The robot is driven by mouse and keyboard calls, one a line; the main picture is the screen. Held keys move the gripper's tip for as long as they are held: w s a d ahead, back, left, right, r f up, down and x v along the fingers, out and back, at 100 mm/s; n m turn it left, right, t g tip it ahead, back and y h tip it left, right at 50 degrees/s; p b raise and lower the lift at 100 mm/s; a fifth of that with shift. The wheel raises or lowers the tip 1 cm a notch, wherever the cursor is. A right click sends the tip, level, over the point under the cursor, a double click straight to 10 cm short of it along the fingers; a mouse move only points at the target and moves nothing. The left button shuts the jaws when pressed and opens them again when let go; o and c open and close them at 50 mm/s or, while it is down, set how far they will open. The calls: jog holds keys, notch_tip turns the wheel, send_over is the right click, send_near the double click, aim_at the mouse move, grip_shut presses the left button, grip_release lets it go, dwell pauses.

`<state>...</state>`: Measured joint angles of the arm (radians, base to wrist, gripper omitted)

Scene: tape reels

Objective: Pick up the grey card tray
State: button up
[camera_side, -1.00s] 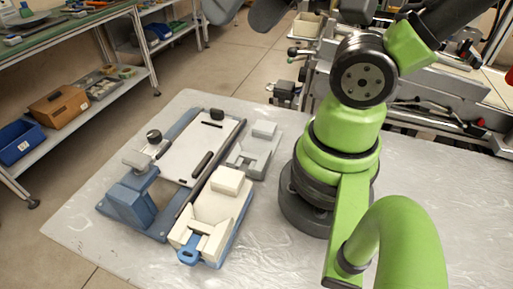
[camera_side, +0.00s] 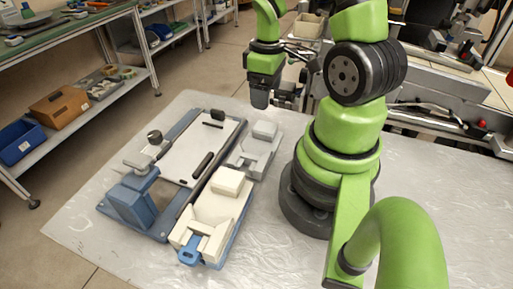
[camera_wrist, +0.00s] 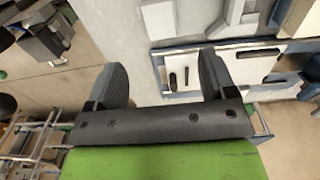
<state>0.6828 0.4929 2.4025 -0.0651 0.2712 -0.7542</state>
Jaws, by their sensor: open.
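The grey card tray (camera_side: 254,152) lies on the table, right of the white plate and behind the cream-topped tray. It has a lighter raised block at its back end. In the wrist view the grey tray (camera_wrist: 205,18) is at the top edge, beyond my fingers and partly cut off. My gripper (camera_side: 262,98) hangs above the back edge of the table, pointing down, apart from the tray and higher than it. In the wrist view my gripper (camera_wrist: 161,78) shows two dark fingers spread apart with nothing between them.
A blue-framed fixture with a white plate (camera_side: 190,150) stands left of the tray. A cream-topped tray with a blue base (camera_side: 215,215) is close in front. The table (camera_side: 120,265) is bare in front. Shelves with boxes stand far left.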

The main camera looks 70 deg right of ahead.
send_over(265, 127)
notch_tip(265, 127, down, 4)
jog(key=shift+s+d+f, duration=0.1)
jog(key=shift+s, duration=0.05)
jog(key=shift+w+f, duration=0.2)
jog(key=shift+f, duration=2.9)
jog(key=c, duration=1.1)
jog(key=shift+r, duration=0.1)
